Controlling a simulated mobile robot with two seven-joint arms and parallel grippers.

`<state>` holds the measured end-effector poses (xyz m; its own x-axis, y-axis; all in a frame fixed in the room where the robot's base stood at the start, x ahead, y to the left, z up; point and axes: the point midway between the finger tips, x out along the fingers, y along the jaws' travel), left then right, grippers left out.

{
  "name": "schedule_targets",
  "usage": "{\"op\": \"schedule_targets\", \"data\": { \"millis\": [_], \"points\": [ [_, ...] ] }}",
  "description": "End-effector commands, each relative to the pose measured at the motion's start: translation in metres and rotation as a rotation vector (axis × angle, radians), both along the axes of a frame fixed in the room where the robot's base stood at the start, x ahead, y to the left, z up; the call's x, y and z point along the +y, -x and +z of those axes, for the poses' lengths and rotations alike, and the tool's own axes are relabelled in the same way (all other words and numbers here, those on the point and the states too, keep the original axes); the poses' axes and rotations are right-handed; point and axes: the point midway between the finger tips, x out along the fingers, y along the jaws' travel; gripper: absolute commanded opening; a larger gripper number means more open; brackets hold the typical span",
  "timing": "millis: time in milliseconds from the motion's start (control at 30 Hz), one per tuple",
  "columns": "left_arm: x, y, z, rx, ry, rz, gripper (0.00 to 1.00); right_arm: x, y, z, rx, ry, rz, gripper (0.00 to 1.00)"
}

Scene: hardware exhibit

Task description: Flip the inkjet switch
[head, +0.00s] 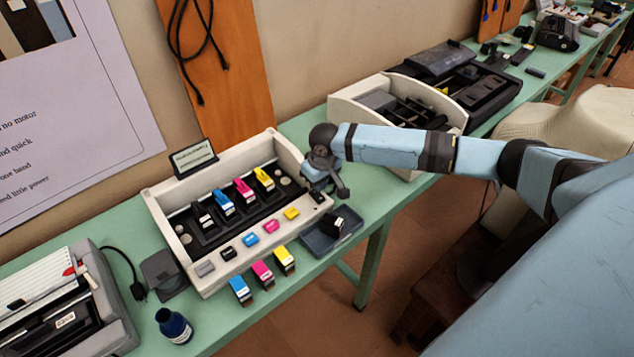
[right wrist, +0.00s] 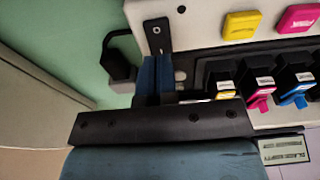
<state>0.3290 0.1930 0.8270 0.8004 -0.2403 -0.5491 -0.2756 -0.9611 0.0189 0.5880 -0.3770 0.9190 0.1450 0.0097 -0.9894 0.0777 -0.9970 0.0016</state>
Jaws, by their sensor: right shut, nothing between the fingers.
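The inkjet exhibit is an open white box (head: 163,222) holding several ink cartridges, with a row of coloured buttons along its front. A small black switch plate (head: 318,197) sits at the right end of that row. The right wrist view shows the plate (right wrist: 157,35) closely, with a small pale spot on it. My right gripper (head: 342,191) is at the box's right end, close to the switch. In the right wrist view its blue fingers (right wrist: 156,60) are together and empty, with their tips just short of the plate. Contact cannot be told. My left gripper is not in view.
A dark tray (head: 313,240) with a black cartridge lies in front of the box's right end. Loose cartridges (head: 263,273) and an ink bottle (head: 174,326) stand in front. A larger white-sided printer exhibit (head: 343,110) is to the right, another machine (head: 100,310) to the left.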

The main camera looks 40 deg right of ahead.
Motion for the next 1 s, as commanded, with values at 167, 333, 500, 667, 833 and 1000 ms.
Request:
{"op": "schedule_targets", "data": {
  "millis": [167, 333, 500, 667, 833, 1000],
  "points": [
    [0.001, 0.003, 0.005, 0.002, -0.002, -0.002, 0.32, -0.002, 0.004, 0.042, -0.004, 0.001, 0.001, 0.00],
    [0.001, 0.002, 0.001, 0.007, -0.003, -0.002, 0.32, -0.002, 0.009, 0.077, -0.004, 0.001, 0.000, 0.00],
    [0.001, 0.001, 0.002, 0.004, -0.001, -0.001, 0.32, -0.002, 0.013, 0.098, -0.002, 0.000, 0.001, 0.00],
    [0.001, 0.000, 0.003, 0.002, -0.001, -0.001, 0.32, -0.002, 0.014, 0.105, -0.001, 0.000, 0.000, 0.00],
    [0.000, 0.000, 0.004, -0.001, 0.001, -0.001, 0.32, -0.002, 0.014, 0.105, -0.001, 0.000, 0.000, 0.00],
    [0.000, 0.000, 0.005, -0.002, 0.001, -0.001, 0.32, -0.002, 0.014, 0.105, -0.001, 0.000, 0.000, 0.00]
  ]
}}
